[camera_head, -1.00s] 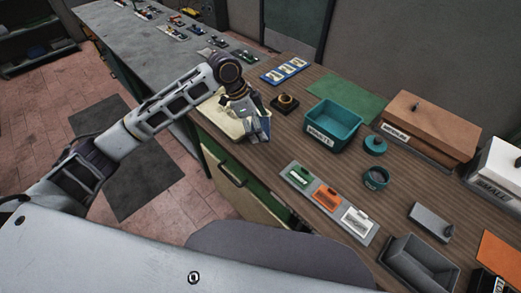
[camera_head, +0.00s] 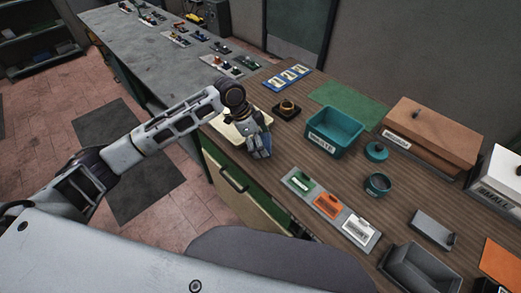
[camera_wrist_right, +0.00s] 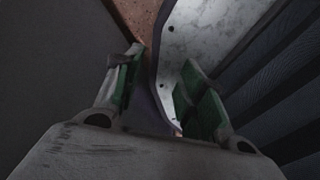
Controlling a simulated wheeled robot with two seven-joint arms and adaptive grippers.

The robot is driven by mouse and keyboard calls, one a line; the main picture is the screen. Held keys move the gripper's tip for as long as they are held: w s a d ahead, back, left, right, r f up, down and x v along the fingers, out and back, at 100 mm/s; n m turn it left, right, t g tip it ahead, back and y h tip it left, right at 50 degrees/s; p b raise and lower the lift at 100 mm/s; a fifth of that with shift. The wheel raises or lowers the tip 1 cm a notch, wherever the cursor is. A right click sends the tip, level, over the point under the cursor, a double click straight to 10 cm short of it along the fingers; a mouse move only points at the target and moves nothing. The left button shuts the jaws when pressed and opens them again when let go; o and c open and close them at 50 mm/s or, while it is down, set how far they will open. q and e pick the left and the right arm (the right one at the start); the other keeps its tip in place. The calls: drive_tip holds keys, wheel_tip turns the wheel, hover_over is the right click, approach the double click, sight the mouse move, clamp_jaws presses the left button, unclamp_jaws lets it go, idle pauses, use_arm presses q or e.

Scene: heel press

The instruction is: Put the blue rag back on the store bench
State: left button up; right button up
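I cannot make out a blue rag for certain in either view. My left gripper (camera_head: 261,146) points down over the wooden bench (camera_head: 298,152), at the right edge of a cream tray (camera_head: 226,131). Its tip looks bluish grey, and I cannot tell whether that is finger or cloth, or whether the fingers are open. A long grey bench (camera_head: 150,58) with several small items runs along the back left. My right gripper (camera_wrist_right: 160,95) shows only in the right wrist view, with its green-padded fingers apart and nothing visible between them.
A teal bin (camera_head: 334,132), a green mat (camera_head: 347,103), a blue card tray (camera_head: 287,77) and a dark round fixture (camera_head: 286,109) stand near the left gripper. A strip of coloured cards (camera_head: 330,207) lies at the front edge. Brown (camera_head: 431,132) and grey (camera_head: 420,268) boxes stand right.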

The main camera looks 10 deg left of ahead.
use_arm(q)
drive_tip(key=shift+f, duration=2.5)
drive_tip(key=o, duration=0.8)
drive_tip(key=shift+f, duration=0.1)
drive_tip(key=shift+c, duration=0.2)
drive_tip(key=w+v, duration=0.1)
drive_tip(key=v, duration=1.1)
drive_tip(key=shift+s, duration=0.45)
